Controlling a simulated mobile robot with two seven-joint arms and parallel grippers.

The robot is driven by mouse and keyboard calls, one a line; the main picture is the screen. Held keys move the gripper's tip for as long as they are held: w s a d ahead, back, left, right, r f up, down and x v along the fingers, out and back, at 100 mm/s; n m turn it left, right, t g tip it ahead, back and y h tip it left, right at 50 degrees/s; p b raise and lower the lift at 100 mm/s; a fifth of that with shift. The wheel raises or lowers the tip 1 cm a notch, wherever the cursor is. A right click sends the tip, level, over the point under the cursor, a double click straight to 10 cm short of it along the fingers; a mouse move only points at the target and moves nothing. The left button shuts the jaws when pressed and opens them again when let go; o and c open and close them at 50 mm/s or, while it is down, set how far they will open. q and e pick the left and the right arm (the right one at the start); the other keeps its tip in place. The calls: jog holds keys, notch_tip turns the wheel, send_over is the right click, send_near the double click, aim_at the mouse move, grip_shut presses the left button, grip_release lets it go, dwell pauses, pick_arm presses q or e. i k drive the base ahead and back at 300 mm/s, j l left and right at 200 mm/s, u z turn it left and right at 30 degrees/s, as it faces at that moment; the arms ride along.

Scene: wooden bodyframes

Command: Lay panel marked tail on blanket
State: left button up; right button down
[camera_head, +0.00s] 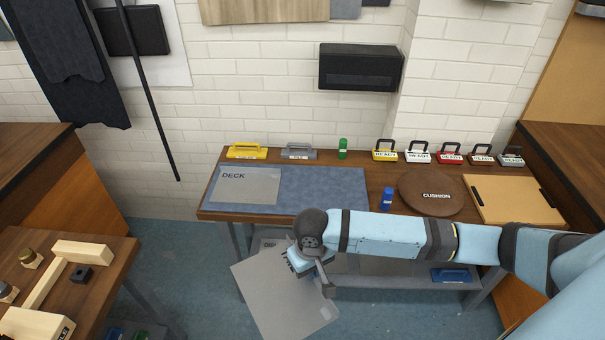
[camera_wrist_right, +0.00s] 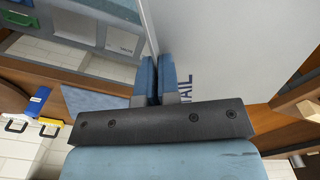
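The grey panel marked TAIL (camera_head: 275,295) hangs tilted in front of the table, below the level of its top. My right gripper (camera_head: 322,275) is shut on an edge of this panel, and in the right wrist view the fingers (camera_wrist_right: 160,80) pinch it beside the letters; part of the marking is hidden by the gripper. The blue blanket (camera_head: 325,188) lies flat on the left part of the table. A grey panel marked DECK (camera_head: 248,187) lies on the blanket's left end; the blanket's right part is bare. My left gripper is not in view.
Several handled blocks and a green bottle (camera_head: 342,149) line the back edge. A side table (camera_head: 95,285) with wooden parts stands at left.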

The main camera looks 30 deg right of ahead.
aim_at(328, 192)
jog(key=i+l, duration=1)
jog(key=i+l+z, duration=0.05)
jog(key=i+l, duration=0.05)
